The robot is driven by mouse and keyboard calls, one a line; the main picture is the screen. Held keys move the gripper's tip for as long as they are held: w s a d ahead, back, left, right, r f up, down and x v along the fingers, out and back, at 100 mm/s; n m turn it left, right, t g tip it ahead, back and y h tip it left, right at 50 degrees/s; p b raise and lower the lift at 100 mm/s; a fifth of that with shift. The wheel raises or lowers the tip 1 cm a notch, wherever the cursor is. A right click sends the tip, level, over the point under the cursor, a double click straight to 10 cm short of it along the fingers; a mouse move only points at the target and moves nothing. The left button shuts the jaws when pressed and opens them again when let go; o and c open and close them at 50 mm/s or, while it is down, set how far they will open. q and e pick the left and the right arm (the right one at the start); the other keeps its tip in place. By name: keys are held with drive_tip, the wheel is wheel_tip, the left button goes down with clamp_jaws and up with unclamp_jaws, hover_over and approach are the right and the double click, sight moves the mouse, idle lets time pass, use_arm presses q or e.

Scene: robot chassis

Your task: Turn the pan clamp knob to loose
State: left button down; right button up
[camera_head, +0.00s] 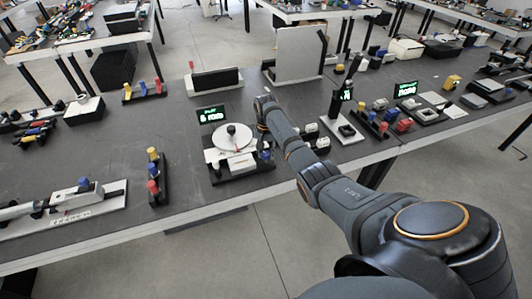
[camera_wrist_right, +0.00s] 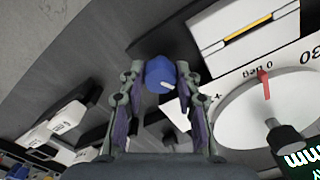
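The blue knob (camera_wrist_right: 160,74) has a pale pointer line and sits between the fingers of my right gripper (camera_wrist_right: 160,78) in the right wrist view. The fingers are apart on either side of it, with narrow gaps showing, so the gripper looks open around the knob. In the head view the knob (camera_head: 267,155) is a small blue spot beside the white round dial (camera_head: 232,139). My right gripper (camera_head: 265,140) points down there and is small and dark. In the wrist view a red pointer (camera_wrist_right: 264,82) stands near the "0 deg" mark of the dial (camera_wrist_right: 240,118). My left gripper is not in view.
A white block with a yellow strip (camera_wrist_right: 245,38) and a dark post (camera_wrist_right: 285,140) stand close to the right gripper. A green-lettered display (camera_head: 211,114) is behind the dial. Colored knobs (camera_head: 153,172) stand left of it, and other fixtures (camera_head: 345,128) stand right.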

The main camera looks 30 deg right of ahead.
drive_tip(key=c, duration=0.4)
